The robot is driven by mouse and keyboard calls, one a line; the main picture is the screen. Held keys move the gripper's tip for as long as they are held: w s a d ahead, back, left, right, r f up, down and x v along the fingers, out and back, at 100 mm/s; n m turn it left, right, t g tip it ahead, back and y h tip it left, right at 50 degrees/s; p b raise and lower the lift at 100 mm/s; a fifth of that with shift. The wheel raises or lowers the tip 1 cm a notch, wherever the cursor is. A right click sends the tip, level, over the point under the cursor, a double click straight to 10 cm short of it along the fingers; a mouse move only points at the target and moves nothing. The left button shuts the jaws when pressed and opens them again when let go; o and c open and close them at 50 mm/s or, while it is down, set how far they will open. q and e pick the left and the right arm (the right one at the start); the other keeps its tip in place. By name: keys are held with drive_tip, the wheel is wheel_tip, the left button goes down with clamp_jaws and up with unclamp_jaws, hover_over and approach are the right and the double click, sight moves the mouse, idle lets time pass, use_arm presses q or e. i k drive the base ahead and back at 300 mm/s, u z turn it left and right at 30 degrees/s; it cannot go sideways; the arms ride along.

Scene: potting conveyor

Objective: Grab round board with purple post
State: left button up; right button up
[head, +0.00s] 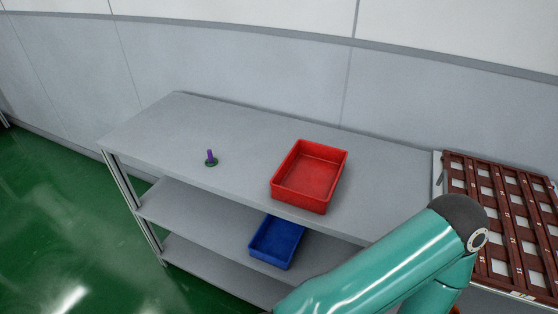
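The round board with the purple post (211,158) stands on the grey table's top, left of the red tray. Its base is a small dark green disc lying flat, and the purple post rises upright from it. Nothing touches it. Neither of my grippers shows in the head view. One of my teal arms crosses the lower right of the picture, far from the board, and its gripper end is out of sight.
A red tray (310,203), empty, sits on the grey table (178,132) to the right of the board. A blue bin (277,262) is on the shelf below. A brown compartmented rack (502,222) stands at the right. The tabletop around the board is clear.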

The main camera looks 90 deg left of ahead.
sight(211, 162)
drive_tip(key=z, duration=0.35)
drive_tip(key=i, duration=0.2)
drive_tip(key=u, duration=2.05)
drive_tip(key=i, duration=0.35)
drive_tip(key=u, duration=1.25)
drive_tip(key=k, duration=0.6)
drive_tip(key=u, duration=0.4)
drive_tip(key=i, duration=0.45)
drive_tip(key=u, duration=0.05)
